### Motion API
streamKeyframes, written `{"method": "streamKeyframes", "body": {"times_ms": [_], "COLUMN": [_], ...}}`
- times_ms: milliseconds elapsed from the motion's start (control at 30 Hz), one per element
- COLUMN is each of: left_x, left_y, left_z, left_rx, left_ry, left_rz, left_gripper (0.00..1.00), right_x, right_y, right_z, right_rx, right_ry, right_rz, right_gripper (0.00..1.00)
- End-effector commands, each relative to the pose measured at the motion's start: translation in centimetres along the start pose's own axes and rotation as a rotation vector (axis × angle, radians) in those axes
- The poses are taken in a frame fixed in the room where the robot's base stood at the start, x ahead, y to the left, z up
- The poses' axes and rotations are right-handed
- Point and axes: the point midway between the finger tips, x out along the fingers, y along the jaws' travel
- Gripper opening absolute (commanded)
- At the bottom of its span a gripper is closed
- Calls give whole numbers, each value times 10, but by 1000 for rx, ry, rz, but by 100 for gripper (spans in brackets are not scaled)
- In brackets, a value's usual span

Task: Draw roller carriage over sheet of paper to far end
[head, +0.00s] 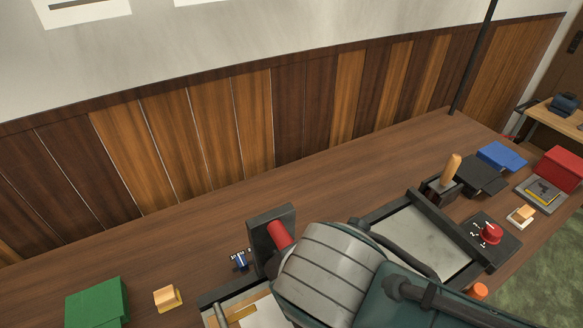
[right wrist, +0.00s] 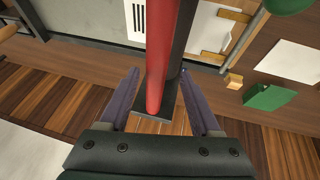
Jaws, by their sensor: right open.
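The roller carriage's red bar (head: 279,235) and dark upright end plate (head: 262,240) show beside my right arm in the head view; the arm hides the rest. In the right wrist view the red bar (right wrist: 158,60) runs between the fingers of my right gripper (right wrist: 160,88), which are open on either side of it. A dark bar lies alongside it. The press bed (head: 428,238) is grey with dark rails. A white sheet (head: 262,312) shows partly at the bottom of the head view; a white patch with black lines (right wrist: 135,20) shows in the right wrist view. My left gripper is out of view.
A red knob (head: 490,233) on a dark panel and an upright wooden handle (head: 451,168) stand at the bed's right end. Blue (head: 502,156) and red (head: 560,168) boxes lie beyond. A green block (head: 97,303) sits at left. The table along the wall is clear.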

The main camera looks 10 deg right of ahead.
Motion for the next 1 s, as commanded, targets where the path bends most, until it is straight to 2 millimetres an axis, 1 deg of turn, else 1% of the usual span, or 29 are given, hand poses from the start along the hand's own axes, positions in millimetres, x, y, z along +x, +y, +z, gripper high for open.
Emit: {"method": "streamKeyframes", "body": {"times_ms": [100, 300, 400, 500, 700, 1000], "left_x": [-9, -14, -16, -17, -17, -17], "left_y": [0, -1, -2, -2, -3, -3], "left_z": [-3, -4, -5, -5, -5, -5], "left_rx": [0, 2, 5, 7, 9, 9], "left_ry": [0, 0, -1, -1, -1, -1], "left_rz": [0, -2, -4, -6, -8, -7], "left_gripper": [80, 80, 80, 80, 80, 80], "right_x": [-20, -54, -69, -80, -90, -91], "right_y": [1, 0, 0, -1, 0, 0], "right_z": [-1, -1, -1, 0, 0, 1], "right_rx": [1, 1, 1, 1, 1, 2], "right_ry": [1, 3, 3, 1, 0, -1], "right_rz": [-2, -3, -3, -3, -2, -4], "right_gripper": [64, 64, 64, 64, 64, 64]}}
